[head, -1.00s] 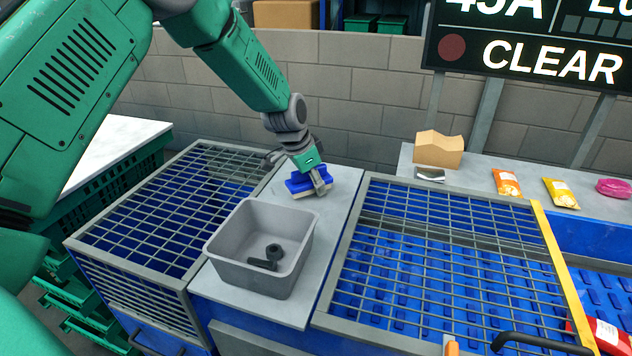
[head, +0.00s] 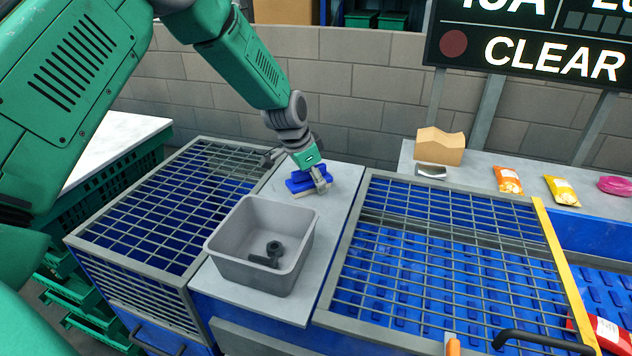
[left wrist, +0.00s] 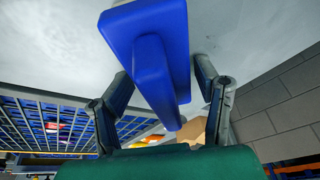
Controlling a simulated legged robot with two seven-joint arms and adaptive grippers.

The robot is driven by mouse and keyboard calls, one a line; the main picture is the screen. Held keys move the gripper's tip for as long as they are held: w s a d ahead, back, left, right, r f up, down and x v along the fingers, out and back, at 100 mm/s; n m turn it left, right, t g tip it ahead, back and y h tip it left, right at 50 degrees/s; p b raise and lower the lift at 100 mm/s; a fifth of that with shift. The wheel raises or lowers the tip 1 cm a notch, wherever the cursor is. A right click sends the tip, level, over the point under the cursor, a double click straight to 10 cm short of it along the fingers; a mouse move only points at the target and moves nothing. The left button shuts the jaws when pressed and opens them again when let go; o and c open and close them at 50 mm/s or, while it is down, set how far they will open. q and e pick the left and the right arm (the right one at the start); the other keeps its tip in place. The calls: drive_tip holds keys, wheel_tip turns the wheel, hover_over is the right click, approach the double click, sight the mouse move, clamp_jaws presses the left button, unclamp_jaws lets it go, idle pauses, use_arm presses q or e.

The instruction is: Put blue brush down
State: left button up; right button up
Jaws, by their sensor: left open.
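The blue brush (head: 306,184) rests on the grey counter strip (head: 338,190) behind the grey bin. It also fills the middle of the left wrist view (left wrist: 152,50), its handle between my fingers. My left gripper (head: 322,184) is at the brush, coming from above. In the left wrist view its two fingers (left wrist: 158,75) stand apart on either side of the handle, with a gap visible at the right finger. My right gripper is not seen.
A grey bin (head: 225,246) with dark parts inside stands in front of the brush. Wire-mesh grids flank the strip on the left (head: 165,215) and right (head: 440,262). A block wall (head: 360,120) stands behind. Several packets and a cardboard box (head: 440,147) lie at the back right.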

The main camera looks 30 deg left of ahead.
sight(301, 183)
use_arm(q)
drive_tip(key=v, duration=1.2)
drive_tip(key=shift+r, duration=0.25)
